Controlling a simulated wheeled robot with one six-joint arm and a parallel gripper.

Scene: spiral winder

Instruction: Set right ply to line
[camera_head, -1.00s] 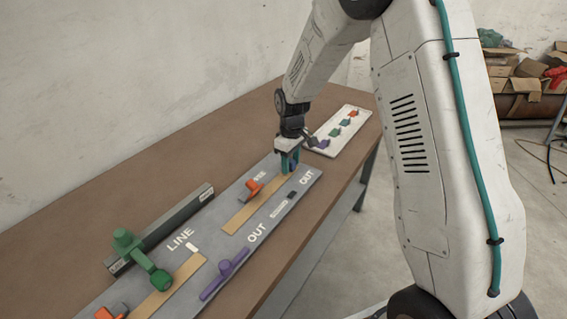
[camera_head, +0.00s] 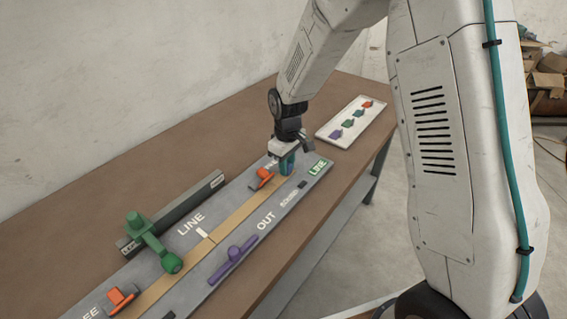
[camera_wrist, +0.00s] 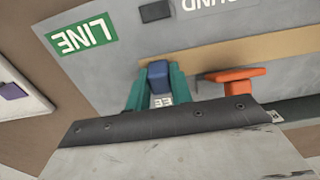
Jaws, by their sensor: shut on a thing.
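The right ply (camera_head: 241,210) is a tan strip on the grey plate (camera_head: 185,275). It looks in line with the left ply (camera_head: 165,277), meeting it near a white mark (camera_head: 203,234) by the printed word LINE. My gripper (camera_head: 287,164) is at the right ply's far end, its teal fingers shut on a blue block (camera_wrist: 158,76) in the wrist view. A sign by the far end reads LINE in green (camera_head: 317,167); it also shows in the wrist view (camera_wrist: 82,41). The block's base is hidden.
Orange clamps sit beside the plies, one near my gripper (camera_head: 262,179) and one at front left (camera_head: 120,298). A green lever (camera_head: 150,241) crosses the plate's left part. A purple bar (camera_head: 232,261) lies by OUT.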

